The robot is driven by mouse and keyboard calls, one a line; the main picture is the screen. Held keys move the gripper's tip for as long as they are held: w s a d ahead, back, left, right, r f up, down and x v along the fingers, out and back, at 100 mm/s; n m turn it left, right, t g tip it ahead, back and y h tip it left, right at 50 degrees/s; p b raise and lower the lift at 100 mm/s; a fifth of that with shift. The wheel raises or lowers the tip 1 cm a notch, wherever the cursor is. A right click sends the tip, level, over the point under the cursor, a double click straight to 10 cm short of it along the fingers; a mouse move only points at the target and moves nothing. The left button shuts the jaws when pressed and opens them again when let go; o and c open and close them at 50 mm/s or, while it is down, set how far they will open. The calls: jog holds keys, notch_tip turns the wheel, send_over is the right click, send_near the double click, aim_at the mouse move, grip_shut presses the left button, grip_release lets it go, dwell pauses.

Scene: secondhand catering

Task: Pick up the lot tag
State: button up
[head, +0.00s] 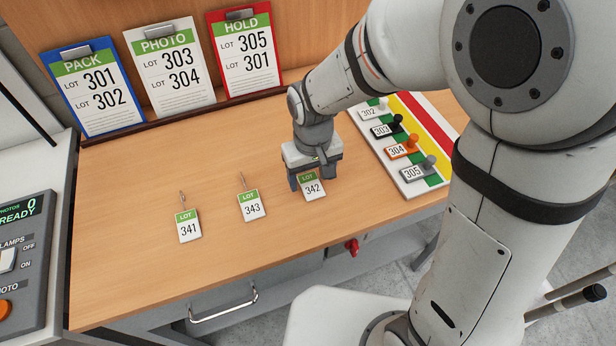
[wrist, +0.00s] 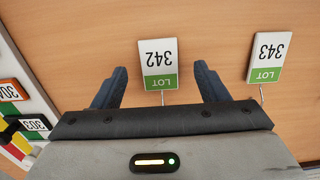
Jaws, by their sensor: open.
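Three lot tags lie on the wooden table, white with a green LOT band and a thin wire or string at the top. Tag 341 (head: 188,226) is on the left, tag 343 (head: 251,205) in the middle, and tag 342 (head: 312,186) on the right. My gripper (head: 313,184) is open and above tag 342, partly covering it in the head view. In the wrist view, tag 342 (wrist: 158,63) sits between and beyond the two open fingers (wrist: 161,78), upside down, with nothing held. Tag 343 (wrist: 265,57) is to its right there.
Three clipboards, PACK (head: 90,90), PHOTO (head: 170,66) and HOLD (head: 246,50), lean at the back. A control panel (head: 22,260) stands left. The table's front left is clear.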

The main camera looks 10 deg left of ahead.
notch_tip(320, 180, down, 2)
jog(key=shift+f, duration=0.2)
jog(key=c, duration=1.1)
